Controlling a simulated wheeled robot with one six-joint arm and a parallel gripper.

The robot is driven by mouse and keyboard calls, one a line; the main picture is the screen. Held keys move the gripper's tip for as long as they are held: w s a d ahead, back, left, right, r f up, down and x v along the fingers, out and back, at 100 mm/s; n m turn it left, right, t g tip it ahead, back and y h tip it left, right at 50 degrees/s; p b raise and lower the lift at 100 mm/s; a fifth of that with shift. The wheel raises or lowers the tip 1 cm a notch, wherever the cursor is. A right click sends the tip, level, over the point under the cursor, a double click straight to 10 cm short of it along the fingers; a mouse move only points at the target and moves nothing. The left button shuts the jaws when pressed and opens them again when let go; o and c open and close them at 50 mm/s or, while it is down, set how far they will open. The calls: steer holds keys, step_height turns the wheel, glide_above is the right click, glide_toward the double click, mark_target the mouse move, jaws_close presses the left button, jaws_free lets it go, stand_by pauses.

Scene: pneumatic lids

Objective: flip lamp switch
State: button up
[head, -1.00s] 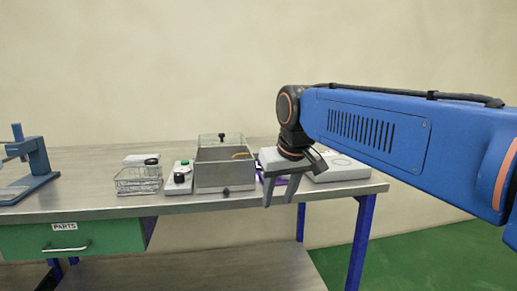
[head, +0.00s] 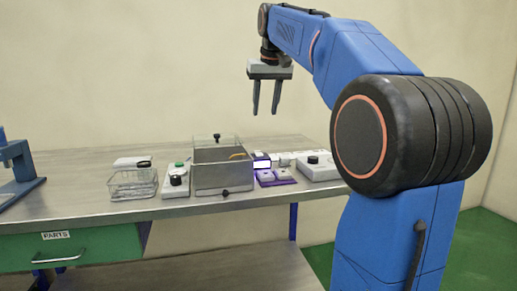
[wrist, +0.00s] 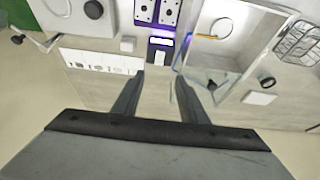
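My gripper (head: 265,112) is open and empty, high above the back of the workbench, with its fingers pointing down. In the wrist view its two fingers (wrist: 160,78) are apart with bench surface between them. A small unit with a glowing violet-white face (head: 261,164) stands right of the grey metal box; it also shows in the wrist view (wrist: 160,42), beyond the fingertips. A small white block (wrist: 160,57) beside that glow may be the lamp switch; its position cannot be told. Two white modules on a purple base (head: 272,182) lie in front of the lit unit.
The grey metal box (head: 222,178) has an upright clear lid behind it. A white box with a black knob (head: 318,170) stands right. A green-button control box (head: 175,182) and wire basket (head: 132,186) stand left. A white panel with pictures (wrist: 100,62) lies near the fingers.

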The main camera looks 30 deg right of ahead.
mark_target(259, 154)
steer(key=x, duration=1.7)
steer(key=shift+s, duration=0.1)
